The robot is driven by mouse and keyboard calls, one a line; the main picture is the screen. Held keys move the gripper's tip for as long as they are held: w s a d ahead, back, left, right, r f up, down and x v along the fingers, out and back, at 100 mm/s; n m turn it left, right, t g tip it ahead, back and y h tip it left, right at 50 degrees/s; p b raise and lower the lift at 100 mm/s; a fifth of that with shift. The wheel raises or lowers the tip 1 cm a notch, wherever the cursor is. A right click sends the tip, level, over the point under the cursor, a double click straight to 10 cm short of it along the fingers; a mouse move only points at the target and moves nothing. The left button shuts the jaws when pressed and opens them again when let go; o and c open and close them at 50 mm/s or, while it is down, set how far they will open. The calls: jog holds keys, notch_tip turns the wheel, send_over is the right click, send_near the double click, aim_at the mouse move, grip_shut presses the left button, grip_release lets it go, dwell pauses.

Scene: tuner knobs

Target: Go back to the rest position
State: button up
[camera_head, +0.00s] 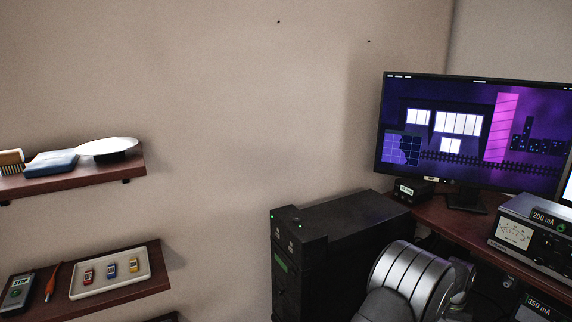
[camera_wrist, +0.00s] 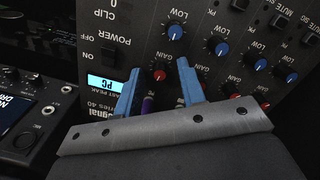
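My gripper (camera_wrist: 158,70) shows in the wrist view, with two blue fingers spread apart and nothing held between them. It faces a dark panel (camera_wrist: 140,30) with blue and red knobs. A red knob (camera_wrist: 159,76) shows in the gap between the fingertips, apart from both. A blue knob (camera_wrist: 175,33) is just beyond the tips. A purple piece (camera_wrist: 147,105) sits lower between the fingers; I cannot tell what it is. In the head view only part of my arm shows at the lower right, and the gripper is out of sight.
Another dark device (camera_wrist: 30,110) is at the left. In the head view, a black cabinet (camera_head: 340,235), a monitor (camera_head: 475,135) and a meter (camera_head: 535,235) surround my arm. Wall shelves (camera_head: 120,297) are at the left.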

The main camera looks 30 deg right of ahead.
jog(key=m, duration=0.7)
jog(key=shift+s+m+t, duration=0.1)
jog(key=shift+m+t, duration=0.3)
notch_tip(320, 180, up, 8)
jog(key=shift+r, duration=0.45)
